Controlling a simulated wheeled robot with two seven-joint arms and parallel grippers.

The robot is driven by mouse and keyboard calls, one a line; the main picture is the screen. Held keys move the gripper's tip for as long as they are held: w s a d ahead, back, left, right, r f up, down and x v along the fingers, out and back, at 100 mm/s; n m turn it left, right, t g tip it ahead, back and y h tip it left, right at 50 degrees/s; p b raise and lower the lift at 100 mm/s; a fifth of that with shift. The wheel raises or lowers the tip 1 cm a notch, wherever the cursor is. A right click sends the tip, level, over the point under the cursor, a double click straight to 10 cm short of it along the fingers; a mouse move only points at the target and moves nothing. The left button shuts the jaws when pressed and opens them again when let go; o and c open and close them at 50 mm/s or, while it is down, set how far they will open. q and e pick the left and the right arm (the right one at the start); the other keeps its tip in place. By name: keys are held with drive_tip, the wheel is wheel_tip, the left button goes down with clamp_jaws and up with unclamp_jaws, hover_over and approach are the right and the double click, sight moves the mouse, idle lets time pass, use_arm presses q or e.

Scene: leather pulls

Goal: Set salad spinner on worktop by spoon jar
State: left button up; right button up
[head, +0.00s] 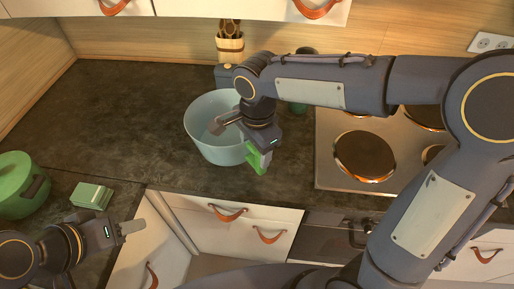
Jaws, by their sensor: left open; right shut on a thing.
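The salad spinner (219,153), a pale blue round bowl, is upright over the middle of the dark worktop (130,120). Whether its base touches the worktop I cannot tell. My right gripper (240,138) is at its right rim, shut on it. A green piece (258,158) shows at the gripper's front side, and the wrist hides part of the rim. The spoon jar (230,48), light wood with dark spoons, stands at the back wall behind the spinner. My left gripper (131,227) is open and empty at the lower left, apart from the spinner.
A hob (330,180) lies to the right under my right arm. A green pot (18,182) and a stack of green cloths or blocks (92,195) are at the left. A drawer front (230,222) is below. The worktop left of the spinner is clear.

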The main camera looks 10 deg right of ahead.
drive_tip(key=w+f, duration=0.1)
drive_tip(key=f, duration=0.1)
drive_tip(key=w+f, duration=0.1)
drive_tip(key=f, duration=0.1)
drive_tip(key=w+d+f, duration=0.1)
drive_tip(key=f, duration=0.2)
drive_tip(key=shift+d+p, duration=0.1)
drive_tip(key=shift+p, duration=0.3)
drive_tip(key=o, duration=1.3)
drive_tip(key=shift+r, duration=0.1)
drive_tip(key=r, duration=1.2)
drive_tip(key=shift+s+d+b, duration=0.2)
drive_tip(key=shift+s+b, duration=0.15)
